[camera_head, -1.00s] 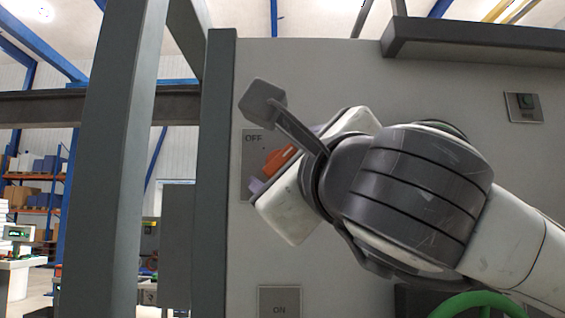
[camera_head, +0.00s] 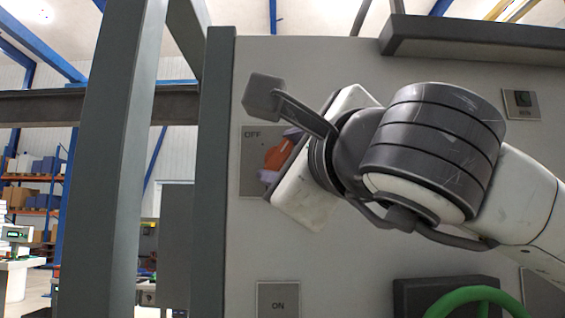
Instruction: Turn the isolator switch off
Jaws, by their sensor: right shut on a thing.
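The isolator switch shows as an orange-red handle (camera_head: 280,154) in front of a grey plate (camera_head: 252,180) marked OFF, on the light grey panel. An ON plate (camera_head: 278,300) sits lower on the panel. My right gripper (camera_head: 276,160) reaches in from the right and is shut on the orange handle. Its white body and dark wrist hide much of the handle and the right part of the OFF plate. The handle's exact angle is hard to tell. My left gripper is out of view.
A green handwheel (camera_head: 478,297) is at the lower right of the panel. A small plate with a dark button (camera_head: 522,104) is at the upper right. A dark ledge (camera_head: 470,42) juts out above. A grey post (camera_head: 213,180) borders the panel on the left.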

